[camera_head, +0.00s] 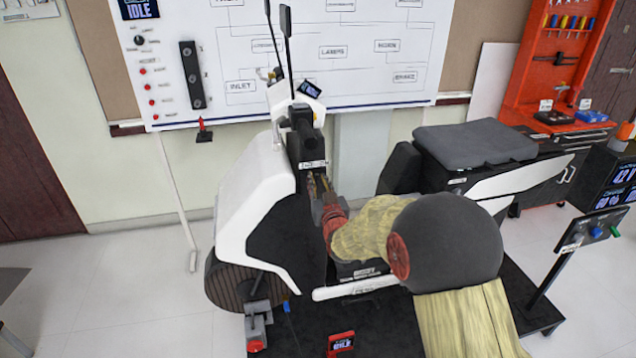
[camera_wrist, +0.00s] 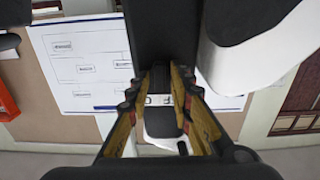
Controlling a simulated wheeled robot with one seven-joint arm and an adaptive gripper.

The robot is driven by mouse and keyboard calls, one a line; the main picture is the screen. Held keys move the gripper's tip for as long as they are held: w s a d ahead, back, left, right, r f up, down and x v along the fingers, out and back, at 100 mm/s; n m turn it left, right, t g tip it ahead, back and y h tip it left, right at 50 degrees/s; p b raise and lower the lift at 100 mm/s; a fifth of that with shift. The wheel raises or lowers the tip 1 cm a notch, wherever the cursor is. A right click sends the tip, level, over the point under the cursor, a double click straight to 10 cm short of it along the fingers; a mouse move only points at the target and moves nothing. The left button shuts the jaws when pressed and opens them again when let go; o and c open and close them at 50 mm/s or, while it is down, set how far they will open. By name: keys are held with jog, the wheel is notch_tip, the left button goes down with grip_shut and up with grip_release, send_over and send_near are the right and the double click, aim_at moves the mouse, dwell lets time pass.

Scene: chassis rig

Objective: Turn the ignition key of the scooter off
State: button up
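The scooter (camera_head: 245,165), white and black, stands upright at the middle left in the head view. A white label (camera_head: 312,164) sits on its dark steering column. My gripper (camera_head: 319,184) is just below that label, close to the column. In the wrist view, my gripper (camera_wrist: 162,88) has its yellow-lined fingers apart, one on each side of a dark part of the column. A white label (camera_wrist: 160,100) with partly hidden letters shows between the fingers. I cannot make out the ignition key or its position, and I cannot tell whether the fingers touch anything.
A whiteboard (camera_head: 400,85) with a diagram hangs behind the scooter. The black seat (camera_head: 475,145) is to the right of my arm. An orange tool rack (camera_head: 525,75) stands at the back right, and a small control stand (camera_head: 585,230) at the right.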

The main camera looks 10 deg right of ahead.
jog(key=shift+o, duration=0.5)
jog(key=shift+s, duration=0.1)
jog(key=s, duration=1.2)
jog(key=shift+w, duration=0.1)
jog(key=s+f+g, duration=0.5)
jog(key=f+g, duration=0.1)
jog(key=f, duration=0.7)
jog(key=s+f+g, duration=0.1)
jog(key=s+g, duration=0.3)
jog(key=s, duration=0.5)
jog(key=s+r+g+p, duration=0.1)
jog(key=s+r+g, duration=0.15)
jog(key=s, duration=0.35)
jog(key=s+r+g, duration=0.1)
jog(key=s+r, duration=0.3)
jog(key=s, duration=0.3)
jog(key=s+r+g+p, duration=0.1)
jog(key=s+r, duration=0.3)
jog(key=s, duration=0.2)
jog(key=s+r+t+p, duration=0.1)
jog(key=s+r, duration=0.3)
jog(key=r, duration=0.5)
jog(key=shift+s+r+t, duration=0.25)
jog(key=shift+t, duration=0.3)
